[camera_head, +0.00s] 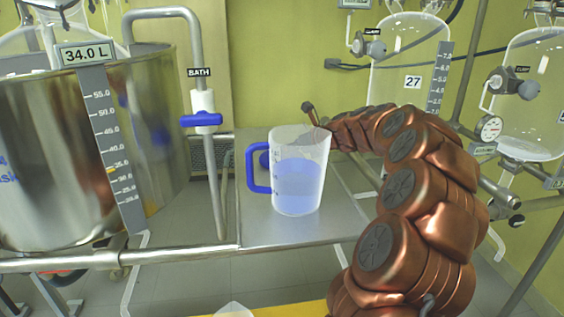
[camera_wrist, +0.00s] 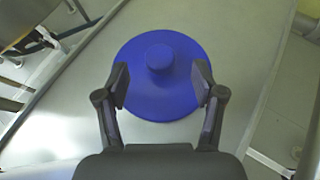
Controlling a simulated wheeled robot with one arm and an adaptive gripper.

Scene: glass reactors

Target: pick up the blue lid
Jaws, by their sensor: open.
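The blue lid (camera_wrist: 160,98) is a round disc with a raised knob (camera_wrist: 158,57) in its middle, lying on a grey metal surface in the wrist view. My gripper (camera_wrist: 160,80) is open over the lid, one finger on each side of the knob, with gaps between fingers and knob. The height of the fingertips above the lid is hard to tell. In the head view, my arm bends down behind the clear jug, and my gripper is mostly hidden there.
The clear jug (camera_head: 298,186) with blue liquid and a blue handle (camera_head: 252,168) stands on the metal shelf (camera_head: 265,229). A steel vessel (camera_head: 45,165) and a pipe with a blue valve handle (camera_head: 201,120) are to the left. Glass reactors (camera_head: 412,62) stand at the right.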

